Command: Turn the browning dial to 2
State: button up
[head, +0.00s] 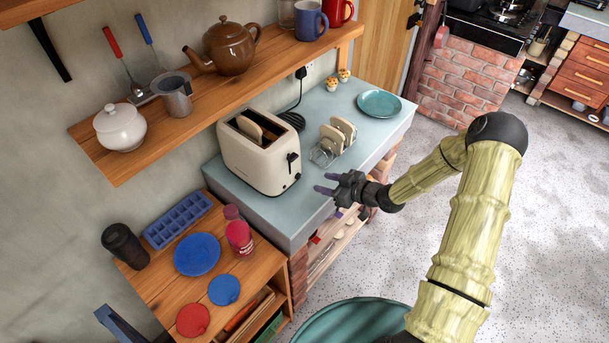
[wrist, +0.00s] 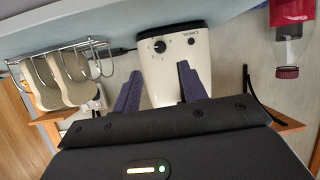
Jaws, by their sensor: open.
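The cream toaster (head: 262,150) stands on the grey-blue plinth top, with bread in its slot and a black lever on its end. In the wrist view, the toaster's end face (wrist: 178,65) is beyond my fingers. A small black dial (wrist: 160,46) with markings shows on that face, beside a CANCEL label. The dial's setting is too small to read. My gripper (head: 326,183) is open and empty, in front of the toaster near the plinth's front edge. Its purple fingers (wrist: 158,84) are apart from the dial.
A wire toast rack with bread (head: 334,140) stands right of the toaster, close to my gripper. A teal plate (head: 380,103) lies farther right. A wooden shelf (head: 215,100) runs above and behind. A red-pink bottle (head: 239,238) stands on the lower unit at left.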

aim_at(300, 176)
jog(key=p+x, duration=0.2)
jog(key=x, duration=0.7)
jog(key=shift+a, duration=0.1)
grip_shut()
